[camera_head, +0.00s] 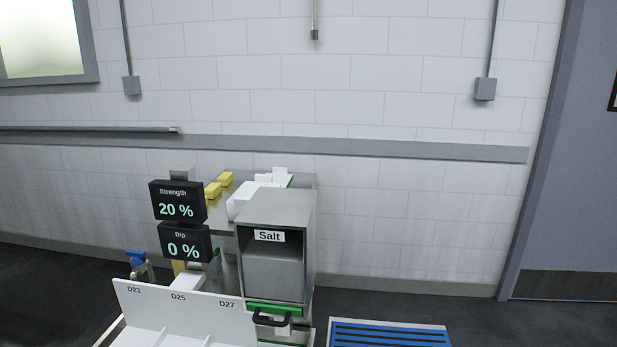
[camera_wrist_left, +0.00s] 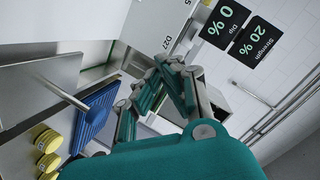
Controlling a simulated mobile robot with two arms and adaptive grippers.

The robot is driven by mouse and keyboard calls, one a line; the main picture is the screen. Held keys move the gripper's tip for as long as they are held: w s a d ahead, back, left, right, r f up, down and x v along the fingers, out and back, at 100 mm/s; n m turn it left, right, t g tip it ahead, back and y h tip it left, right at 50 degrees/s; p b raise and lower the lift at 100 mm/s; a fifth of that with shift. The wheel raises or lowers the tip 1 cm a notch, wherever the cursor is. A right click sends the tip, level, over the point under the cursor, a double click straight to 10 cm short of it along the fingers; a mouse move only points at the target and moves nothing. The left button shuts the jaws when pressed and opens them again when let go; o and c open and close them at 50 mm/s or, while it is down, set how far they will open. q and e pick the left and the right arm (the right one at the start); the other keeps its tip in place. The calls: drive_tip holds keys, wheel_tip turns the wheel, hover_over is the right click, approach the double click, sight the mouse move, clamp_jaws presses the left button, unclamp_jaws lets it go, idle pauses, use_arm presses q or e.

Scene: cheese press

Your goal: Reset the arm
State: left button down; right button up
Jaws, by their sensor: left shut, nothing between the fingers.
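My left gripper (camera_wrist_left: 160,72) shows only in the left wrist view. Its green fingers are drawn together at the tips, with nothing between them. The wrist camera looks across the scene at a steep tilt. Neither of my arms shows in the head view, and my right gripper is in no view.
The grey Salt box (camera_head: 311,245) stands beside the Strength display (camera_head: 178,201) and Dip display (camera_head: 186,243). A white rack (camera_head: 190,315) is in front. A blue slatted mat (camera_head: 390,335) lies at right. Yellow round pieces (camera_wrist_left: 47,140) show in the wrist view. Floor at far right is clear.

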use_arm(q)
drive_tip(key=s+d+f+n+g, duration=0.2)
drive_tip(key=s+d+n+g, duration=0.15)
drive_tip(key=s, duration=0.35)
drive_tip(key=s+d+f+n+g, duration=0.2)
drive_tip(key=s+g, duration=0.2)
drive_tip(key=s, duration=0.3)
drive_tip(key=s+d+f+n+g, duration=0.2)
drive_tip(key=s+d+n+g, duration=0.15)
drive_tip(key=s, duration=0.35)
wheel_tip(320, 180, down, 29)
drive_tip(key=s+m+g, duration=0.1)
drive_tip(key=s+g, duration=0.1)
drive_tip(key=s, duration=0.1)
drive_tip(key=s+a+f+y, duration=0.1)
drive_tip(key=s+a+f, duration=0.2)
drive_tip(key=s+f, duration=1)
drive_tip(key=shift+s+a+f+g, duration=0.2)
drive_tip(key=shift+s+g, duration=0.2)
drive_tip(key=shift+s, duration=0.65)
